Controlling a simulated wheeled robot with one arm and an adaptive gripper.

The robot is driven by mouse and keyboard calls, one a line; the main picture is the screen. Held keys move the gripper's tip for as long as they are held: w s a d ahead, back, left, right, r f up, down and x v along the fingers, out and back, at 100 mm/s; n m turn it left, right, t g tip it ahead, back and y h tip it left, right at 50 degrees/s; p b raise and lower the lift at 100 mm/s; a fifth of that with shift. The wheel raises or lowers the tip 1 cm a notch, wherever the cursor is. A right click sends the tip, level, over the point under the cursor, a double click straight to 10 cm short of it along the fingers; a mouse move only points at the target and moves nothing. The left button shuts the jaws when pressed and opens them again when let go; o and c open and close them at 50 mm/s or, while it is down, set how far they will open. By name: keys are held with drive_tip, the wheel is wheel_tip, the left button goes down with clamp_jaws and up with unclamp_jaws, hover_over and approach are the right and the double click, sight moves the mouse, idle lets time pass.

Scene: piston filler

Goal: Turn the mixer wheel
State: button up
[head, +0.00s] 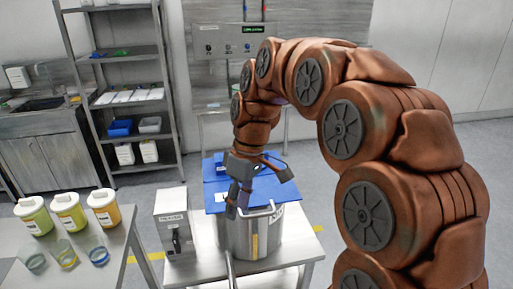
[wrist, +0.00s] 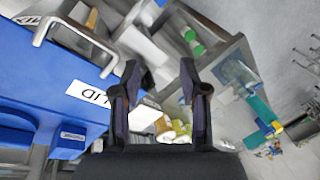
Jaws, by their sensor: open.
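No wheel shows clearly as the mixer wheel in either view. A grey box (head: 172,222) with a dark knob or handle on its front stands on the steel table, left of a steel pot (head: 237,240). A blue lid (head: 265,196) covers the pot; the wrist view shows a blue surface (wrist: 45,85) labelled LID and a metal handle (wrist: 75,32). My gripper (head: 258,190) is over the blue lid, with its fingers apart and nothing between them. In the wrist view my gripper (wrist: 160,85) is open too. Contact with the lid cannot be told.
Jars with yellow and green contents (head: 67,212) and small glass dishes (head: 66,254) stand on a table at left. A shelf unit (head: 123,90) and a wall panel with a display (head: 228,48) are behind. Floor shows between the tables.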

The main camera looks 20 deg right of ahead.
drive_tip(key=w+d+r+n+p, duration=0.1)
drive_tip(key=w+d+n+p, duration=0.1)
drive_tip(key=w+d, duration=0.3)
drive_tip(key=w+d+r+n+t+y+p, duration=0.1)
drive_tip(key=w+d+n+p, duration=0.2)
drive_tip(key=w+d, duration=0.3)
drive_tip(key=w+d+r+n+t+p, duration=0.1)
drive_tip(key=w+d, duration=0.5)
drive_tip(key=w, duration=0.6)
drive_tip(key=shift+w+d+r+n+y+p, duration=0.1)
drive_tip(key=shift+w+n+y+p, duration=0.1)
drive_tip(key=shift+n+p, duration=0.25)
drive_tip(key=shift+w+d+r+n+y+p, duration=0.1)
drive_tip(key=shift+n+y+p, duration=0.15)
drive_tip(key=shift+n, duration=0.3)
drive_tip(key=shift+w+d+f, duration=0.1)
drive_tip(key=shift+w+d, duration=0.1)
drive_tip(key=shift+d, duration=0.2)
drive_tip(key=shift+b+x, duration=0.5)
drive_tip(key=shift+x, duration=2.15)
drive_tip(key=shift+p+x, duration=0.7)
drive_tip(key=shift+x, duration=0.6)
drive_tip(key=shift+d+f, duration=0.1)
drive_tip(key=shift+d, duration=0.05)
clamp_jaws()
